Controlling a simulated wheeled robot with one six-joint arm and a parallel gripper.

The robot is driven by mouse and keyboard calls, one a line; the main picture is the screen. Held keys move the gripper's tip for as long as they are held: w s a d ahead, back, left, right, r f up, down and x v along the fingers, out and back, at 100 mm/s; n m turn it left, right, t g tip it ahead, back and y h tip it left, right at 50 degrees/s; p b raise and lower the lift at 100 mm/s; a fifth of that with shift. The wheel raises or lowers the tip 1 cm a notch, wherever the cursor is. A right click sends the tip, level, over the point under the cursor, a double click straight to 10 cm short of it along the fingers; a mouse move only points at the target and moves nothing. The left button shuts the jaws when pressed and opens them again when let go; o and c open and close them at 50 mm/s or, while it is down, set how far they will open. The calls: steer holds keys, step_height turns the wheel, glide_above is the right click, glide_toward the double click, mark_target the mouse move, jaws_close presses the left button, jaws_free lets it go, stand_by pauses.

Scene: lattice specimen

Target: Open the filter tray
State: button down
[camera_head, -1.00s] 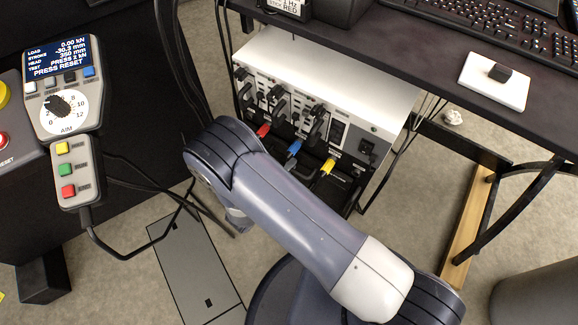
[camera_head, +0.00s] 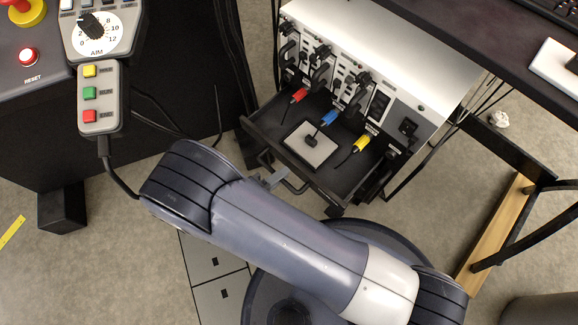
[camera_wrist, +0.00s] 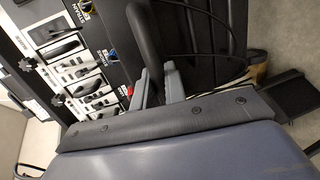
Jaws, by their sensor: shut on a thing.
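The filter tray (camera_head: 345,182) is a dark drawer low in the front of the white-topped unit. In the head view it stands pulled out, and a light grey plate with a small black block (camera_head: 311,145) lies inside. My gripper (camera_head: 274,181) is at the dark bar handle (camera_head: 295,187) on the tray's front, partly hidden by my arm. In the wrist view, the grey fingers of my gripper (camera_wrist: 157,88) are closed around the dark handle bar (camera_wrist: 145,38).
Red (camera_head: 299,95), blue (camera_head: 329,117) and yellow (camera_head: 360,144) plugs hang on cables above the tray. A control pendant (camera_head: 98,96) is at the left. The desk's dark frame and wooden bar (camera_head: 495,235) stand at the right.

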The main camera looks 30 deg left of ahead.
steer(key=shift+s+a, duration=0.1)
steer(key=shift+s, duration=0.2)
steer(key=c, duration=1.5)
jaws_free()
steer(key=shift+c, duration=0.2)
steer(key=p+v, duration=0.2)
steer(key=v, duration=0.8)
steer(key=shift+s, duration=0.35)
steer(key=shift+w, duration=0.1)
steer(key=b+x, duration=0.2)
steer(key=x, duration=0.8)
steer(key=shift+w, duration=0.4)
